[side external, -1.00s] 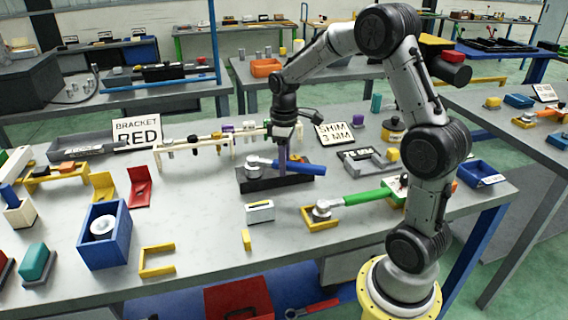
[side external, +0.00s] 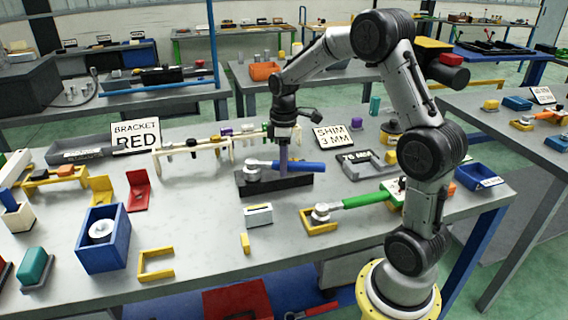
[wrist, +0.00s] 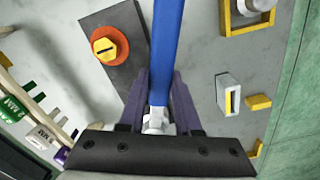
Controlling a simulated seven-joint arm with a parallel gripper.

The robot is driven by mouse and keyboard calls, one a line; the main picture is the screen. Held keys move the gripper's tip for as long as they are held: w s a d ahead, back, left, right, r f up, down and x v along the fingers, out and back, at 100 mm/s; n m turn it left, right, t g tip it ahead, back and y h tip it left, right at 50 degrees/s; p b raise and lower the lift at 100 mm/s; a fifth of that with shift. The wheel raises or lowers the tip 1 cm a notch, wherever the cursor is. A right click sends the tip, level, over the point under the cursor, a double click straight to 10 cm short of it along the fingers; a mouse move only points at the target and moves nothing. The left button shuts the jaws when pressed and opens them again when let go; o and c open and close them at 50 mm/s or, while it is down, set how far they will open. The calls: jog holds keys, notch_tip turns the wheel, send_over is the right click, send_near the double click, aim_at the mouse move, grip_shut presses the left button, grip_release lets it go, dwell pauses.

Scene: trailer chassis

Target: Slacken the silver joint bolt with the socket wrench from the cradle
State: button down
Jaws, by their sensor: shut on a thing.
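A socket wrench with a blue handle (side external: 300,168) lies level over a dark block (side external: 285,185). Its silver head (side external: 253,172) is at the block's left end. My gripper (side external: 283,158) points down and is shut on this wrench near the head end of the handle. In the wrist view, the blue handle (wrist: 165,50) runs up between my purple fingers (wrist: 158,85), with a silver neck below. The head is hidden under my gripper there. I cannot make out the silver joint bolt. An orange disc with a yellow slotted top (wrist: 105,46) sits on the dark block.
A green-handled wrench (side external: 365,201) rests in a yellow cradle (side external: 322,226). A tool rack (side external: 195,155) is behind left, and a "SHIM 3 MM" card (side external: 331,136) behind right.

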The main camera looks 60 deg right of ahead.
jog(key=shift+w+d, duration=0.1)
jog(key=shift+w+d+n, duration=0.25)
jog(key=shift+d+n, duration=0.3)
jog(key=shift+n, duration=0.35)
jog(key=shift+w+d+n, duration=0.15)
jog(key=shift+d+n, duration=0.05)
jog(key=shift+n, duration=0.1)
jog(key=shift+w+d+n, duration=0.25)
jog(key=shift+d+n, duration=0.1)
jog(key=shift+n, duration=0.25)
jog(key=shift+w, duration=0.1)
jog(key=shift+w+d+n, duration=0.45)
jog(key=shift+d+n, duration=0.05)
jog(key=shift+n, duration=0.4)
jog(key=shift+s+a+r, duration=0.1)
jog(key=shift+s+a, duration=0.05)
jog(key=shift+s, duration=0.05)
jog(key=shift+r, duration=0.1)
